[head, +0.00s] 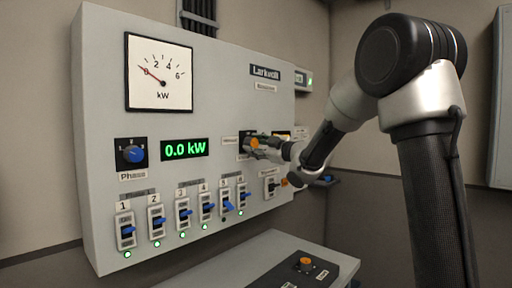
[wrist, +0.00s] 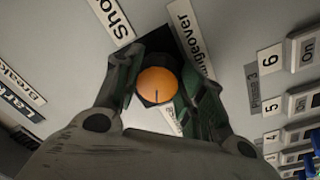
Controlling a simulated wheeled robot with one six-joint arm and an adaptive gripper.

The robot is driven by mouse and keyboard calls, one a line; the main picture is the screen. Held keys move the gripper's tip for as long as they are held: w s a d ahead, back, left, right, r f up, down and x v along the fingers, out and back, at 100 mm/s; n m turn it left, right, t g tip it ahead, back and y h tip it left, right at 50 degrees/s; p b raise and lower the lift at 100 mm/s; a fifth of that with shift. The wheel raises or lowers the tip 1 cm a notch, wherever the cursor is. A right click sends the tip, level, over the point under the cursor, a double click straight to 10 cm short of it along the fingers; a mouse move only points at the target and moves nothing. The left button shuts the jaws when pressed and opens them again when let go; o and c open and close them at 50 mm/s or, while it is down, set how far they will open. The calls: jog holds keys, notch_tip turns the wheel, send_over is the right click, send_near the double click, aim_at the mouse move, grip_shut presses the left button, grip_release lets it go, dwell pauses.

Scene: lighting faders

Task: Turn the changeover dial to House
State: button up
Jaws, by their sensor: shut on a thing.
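The changeover dial (wrist: 157,86) is an orange round knob with a dark pointer line, on a black plate. In the wrist view my gripper (wrist: 158,88) has its two fingers on either side of the knob, shut on it. The fingers cover parts of the plate. Labels reading "Sho..." (wrist: 115,18) and "...ngeover" (wrist: 190,38) show beside the plate, both partly cut off or hidden. In the head view the orange dial (head: 254,143) is on the grey panel's right part, with my gripper (head: 258,146) at it. I cannot read which position the pointer marks.
The panel (head: 215,105) also carries a kW meter (head: 160,72), a green 0.0 kW display (head: 185,149), a blue Phase dial (head: 133,154) and several blue-levered breakers (head: 183,213) below. A desk with another orange knob (head: 305,263) juts out in front.

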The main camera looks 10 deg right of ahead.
jog(key=shift+f, duration=0.1)
jog(key=o, duration=1)
jog(key=v, duration=1.2)
jog(key=shift+s, duration=0.1)
